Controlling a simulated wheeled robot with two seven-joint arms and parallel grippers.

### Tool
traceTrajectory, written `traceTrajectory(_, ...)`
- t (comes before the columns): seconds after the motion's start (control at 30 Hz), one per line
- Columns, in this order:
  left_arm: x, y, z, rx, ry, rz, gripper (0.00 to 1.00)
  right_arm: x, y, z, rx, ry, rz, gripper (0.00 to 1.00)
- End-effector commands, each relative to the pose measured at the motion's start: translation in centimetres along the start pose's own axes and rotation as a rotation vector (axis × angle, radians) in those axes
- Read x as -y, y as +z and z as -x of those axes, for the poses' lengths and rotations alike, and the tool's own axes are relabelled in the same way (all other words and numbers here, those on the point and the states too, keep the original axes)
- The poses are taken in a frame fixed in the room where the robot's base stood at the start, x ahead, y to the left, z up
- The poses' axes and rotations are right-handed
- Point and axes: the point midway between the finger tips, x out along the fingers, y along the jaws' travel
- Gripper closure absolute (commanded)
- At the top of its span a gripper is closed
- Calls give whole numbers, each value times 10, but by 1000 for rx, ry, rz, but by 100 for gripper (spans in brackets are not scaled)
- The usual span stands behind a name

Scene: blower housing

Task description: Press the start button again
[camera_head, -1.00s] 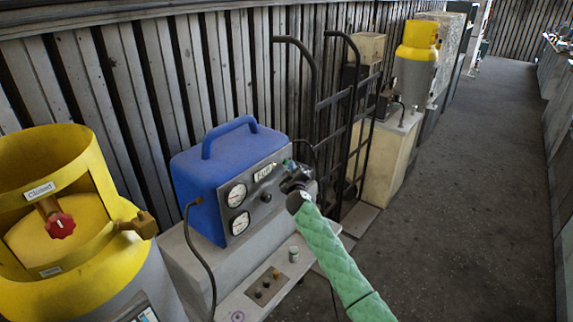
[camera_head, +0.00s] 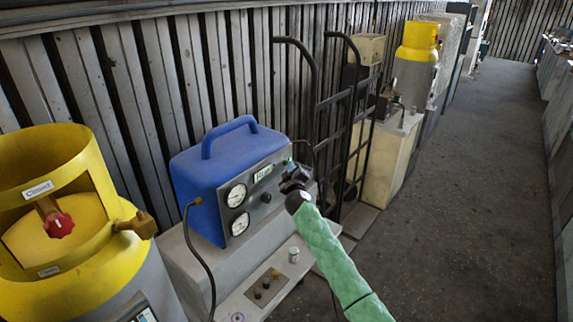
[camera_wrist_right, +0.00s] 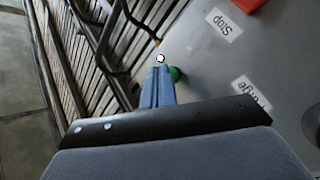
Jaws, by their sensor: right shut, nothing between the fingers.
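The blue machine (camera_head: 225,165) stands on a pale cabinet, with a grey front panel, a small display (camera_head: 263,173) and two round gauges. My right gripper (camera_head: 290,166) is at the panel's upper right and hides part of it. In the right wrist view its narrow fingers (camera_wrist_right: 160,82) are shut together and empty. The green button (camera_wrist_right: 175,74) sits right at the fingertips, partly hidden behind them; I cannot tell whether they touch it. A Stop label (camera_wrist_right: 222,24) and part of a red piece (camera_wrist_right: 246,4) lie farther up the panel. My left gripper is not in view.
A yellow-topped cylinder (camera_head: 65,190) with a red valve knob stands at the left. A black hand truck (camera_head: 318,110) leans by the slatted wall behind the machine. A low shelf (camera_head: 240,302) with knobs and a small jar (camera_head: 294,255) is in front. The floor at the right is clear.

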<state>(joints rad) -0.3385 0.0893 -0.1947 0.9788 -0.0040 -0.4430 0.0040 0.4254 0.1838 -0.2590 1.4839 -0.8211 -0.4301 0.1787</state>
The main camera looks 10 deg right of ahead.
Motion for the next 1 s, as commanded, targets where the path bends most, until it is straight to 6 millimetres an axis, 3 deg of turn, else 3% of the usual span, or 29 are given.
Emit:
traceTrajectory(0.47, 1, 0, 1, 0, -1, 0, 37, -4, 4, 5, 0, 0, -1, 100)
traceTrajectory(1.0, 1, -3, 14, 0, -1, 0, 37, -26, 25, 34, 1, 0, 0, 100)
